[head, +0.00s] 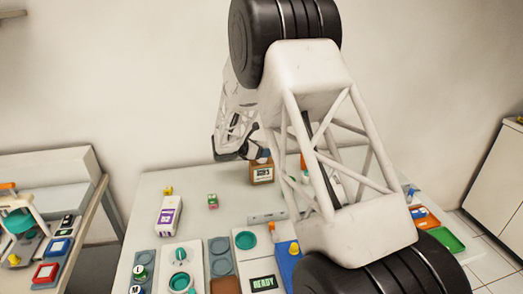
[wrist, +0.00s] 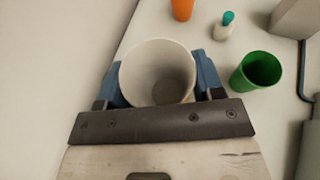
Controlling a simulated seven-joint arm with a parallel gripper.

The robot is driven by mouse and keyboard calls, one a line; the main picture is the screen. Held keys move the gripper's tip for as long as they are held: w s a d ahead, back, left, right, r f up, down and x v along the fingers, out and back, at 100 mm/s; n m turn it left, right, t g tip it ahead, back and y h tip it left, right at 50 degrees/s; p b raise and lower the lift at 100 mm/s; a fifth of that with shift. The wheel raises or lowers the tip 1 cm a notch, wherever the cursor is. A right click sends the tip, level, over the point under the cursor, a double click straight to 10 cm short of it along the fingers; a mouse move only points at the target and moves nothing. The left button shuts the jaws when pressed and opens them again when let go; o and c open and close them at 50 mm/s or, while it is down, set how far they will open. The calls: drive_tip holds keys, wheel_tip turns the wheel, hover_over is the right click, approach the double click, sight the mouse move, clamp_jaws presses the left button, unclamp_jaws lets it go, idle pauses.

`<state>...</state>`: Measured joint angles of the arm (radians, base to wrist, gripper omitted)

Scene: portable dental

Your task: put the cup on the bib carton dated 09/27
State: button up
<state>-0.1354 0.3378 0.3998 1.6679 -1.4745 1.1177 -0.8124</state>
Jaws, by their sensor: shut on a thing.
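A white cup (wrist: 157,62) sits between the two blue fingers of my gripper (wrist: 156,84) in the wrist view, with its open mouth facing the camera. The gripper is shut on it. In the head view my gripper (head: 262,156) is at the back of the table, just above or behind a brown carton (head: 262,174). The carton has a pale label with dark marks, too small to read as a date. The cup is mostly hidden in the head view, and I cannot tell whether it touches the carton.
A green cup (wrist: 258,70), an orange object (wrist: 182,8) and a small teal-capped bottle (wrist: 224,28) stand right of the held cup. My arm hides much of the right side.

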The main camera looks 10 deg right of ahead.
drive_tip(key=shift+f, duration=0.1)
drive_tip(key=o, duration=1)
drive_tip(key=shift+c, duration=0.2)
drive_tip(key=v, duration=1.2)
drive_tip(key=shift+s, duration=0.1)
